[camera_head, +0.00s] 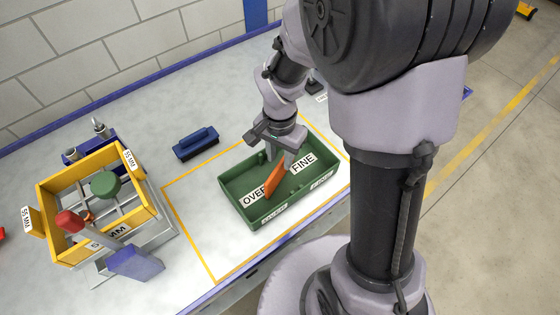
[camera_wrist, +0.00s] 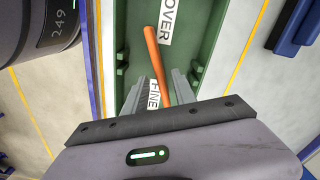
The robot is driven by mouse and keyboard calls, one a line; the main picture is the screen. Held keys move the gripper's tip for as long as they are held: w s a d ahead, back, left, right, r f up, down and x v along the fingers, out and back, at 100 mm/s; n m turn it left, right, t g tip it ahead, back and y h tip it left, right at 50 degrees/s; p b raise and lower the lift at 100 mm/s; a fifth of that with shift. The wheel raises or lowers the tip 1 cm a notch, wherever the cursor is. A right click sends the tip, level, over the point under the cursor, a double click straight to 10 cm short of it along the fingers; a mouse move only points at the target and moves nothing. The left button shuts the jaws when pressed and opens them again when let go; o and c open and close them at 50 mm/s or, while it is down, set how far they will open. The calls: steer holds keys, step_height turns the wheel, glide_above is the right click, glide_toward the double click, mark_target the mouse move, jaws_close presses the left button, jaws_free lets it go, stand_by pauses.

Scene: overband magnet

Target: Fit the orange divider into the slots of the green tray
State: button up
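The green tray (camera_head: 243,214) sits on the bench inside a yellow outline, with OVER and FINE labels inside it. The orange divider (camera_head: 274,180) is inside the tray's outline, between the labels. In the wrist view the divider (camera_wrist: 152,48) runs mostly along the picture's height and slants; it does not span the paired slot ribs (camera_wrist: 121,72) on the opposite side walls. My gripper (camera_head: 280,157) is over the tray. Its fingers (camera_wrist: 160,88) stand on either side of the divider's near part, with gaps visible. Whether the divider's lower edge touches the floor is unclear.
A yellow-framed sieve (camera_head: 150,208) with a green knob stands to the left. A blue brush (camera_head: 196,144) lies behind the tray. Bare bench lies between sieve and tray.

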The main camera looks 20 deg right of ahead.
steer(key=s+a+r+n+t+p, duration=0.1)
steer(key=s+r, duration=0.2)
steer(key=r, duration=0.6)
steer(key=s+a+r+n+t+p, duration=0.1)
steer(key=s+r+t, duration=0.1)
steer(key=r, duration=0.6)
steer(key=s+a+r+n+t+y, duration=0.2)
steer(key=s+r+n, duration=0.1)
steer(key=s+r, duration=0.2)
steer(key=s, duration=0.2)
steer(key=shift+s+r+n+t, duration=0.25)
steer(key=shift+s+n+t, duration=0.05)
steer(key=shift+s+t, duration=0.1)
steer(key=shift+f, duration=0.1)
